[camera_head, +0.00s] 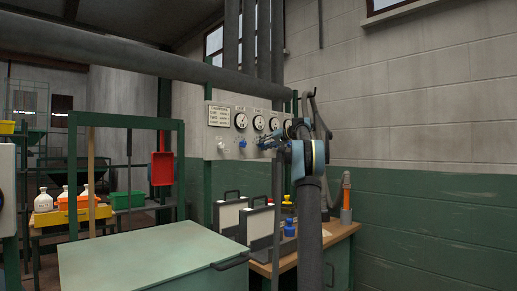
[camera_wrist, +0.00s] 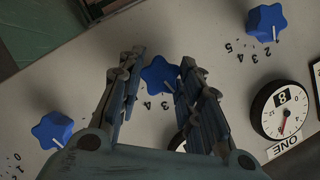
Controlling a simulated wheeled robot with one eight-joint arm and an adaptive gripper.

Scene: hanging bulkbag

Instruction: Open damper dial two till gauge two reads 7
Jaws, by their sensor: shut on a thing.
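My gripper (camera_wrist: 160,82) is shut on the middle blue star-shaped dial (camera_wrist: 158,75), with one finger on each side of it. Scale numbers 3 and 4 show beside this dial. A gauge next to it is mostly hidden behind my right finger, so its reading cannot be told. In the head view my gripper (camera_head: 268,143) is at the front of the pale control panel (camera_head: 216,149), below the row of round gauges. The gauge labelled ONE (camera_wrist: 282,110) shows an 8 in its window and a red needle.
Another blue dial (camera_wrist: 266,18) sits at the upper right and one more (camera_wrist: 52,130) at the lower left of the wrist view. Below the panel, a wooden bench (camera_head: 342,232) holds cases and a blue-capped bottle (camera_head: 290,228). A green-topped table (camera_head: 140,258) stands in front.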

